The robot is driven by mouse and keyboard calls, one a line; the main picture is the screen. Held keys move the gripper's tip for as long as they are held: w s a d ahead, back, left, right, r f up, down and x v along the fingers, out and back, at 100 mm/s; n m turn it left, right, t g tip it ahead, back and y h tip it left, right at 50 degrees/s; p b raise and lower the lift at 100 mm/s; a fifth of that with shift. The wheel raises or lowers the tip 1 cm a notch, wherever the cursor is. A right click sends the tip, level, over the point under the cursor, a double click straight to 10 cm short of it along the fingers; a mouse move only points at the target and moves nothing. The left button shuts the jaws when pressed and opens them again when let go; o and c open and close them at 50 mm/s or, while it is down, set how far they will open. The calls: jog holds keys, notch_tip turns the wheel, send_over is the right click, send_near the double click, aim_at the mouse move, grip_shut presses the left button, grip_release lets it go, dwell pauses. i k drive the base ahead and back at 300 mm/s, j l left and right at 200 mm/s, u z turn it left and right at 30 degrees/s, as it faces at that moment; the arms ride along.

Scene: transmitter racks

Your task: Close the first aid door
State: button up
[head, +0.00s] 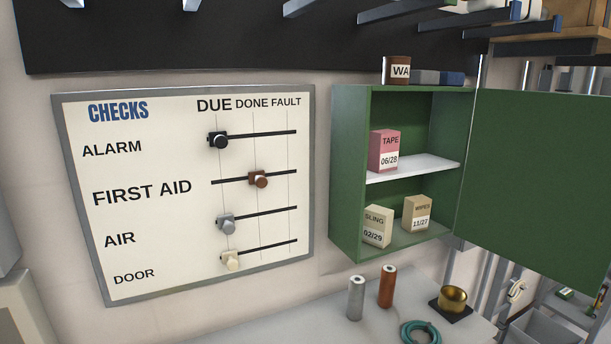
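The green first aid cabinet (348,180) is fixed to the wall right of centre in the head view. Its green door (535,180) stands wide open, swung out to the right from the cabinet's right edge. Inside, a pink TAPE box (384,152) stands on the white shelf (425,166). Below it, a SLING box (377,228) and a WIPES box (417,213) stand on the cabinet floor. My gripper is not in view.
A CHECKS board (150,225) with sliders hangs left of the cabinet. Below is a pale counter (310,310) with a grey cylinder (355,298), a brown cylinder (387,287), a teal coil (420,333) and a brass cup (453,298). A brown WA container (398,70) stands on the cabinet.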

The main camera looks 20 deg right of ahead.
aim_at(536, 195)
jog(key=k+l+u, duration=0.15)
jog(key=l, duration=0.3)
jog(key=k+l+u, duration=0.35)
jog(key=k+l, duration=0.25)
jog(key=l, duration=0.15)
jog(key=l+u, duration=0.15)
jog(key=l, duration=0.3)
jog(key=k+l+u, duration=0.15)
jog(key=l, duration=0.35)
jog(key=l+u, duration=0.2)
jog(key=l, duration=0.25)
jog(key=k+l+u, duration=0.15)
jog(key=l, duration=0.3)
jog(key=k+l+u, duration=0.15)
jog(key=l, duration=0.3)
jog(key=l+u, duration=0.25)
jog(key=l, duration=0.45)
jog(key=k+u, duration=0.45)
jog(key=i+j, duration=0.05)
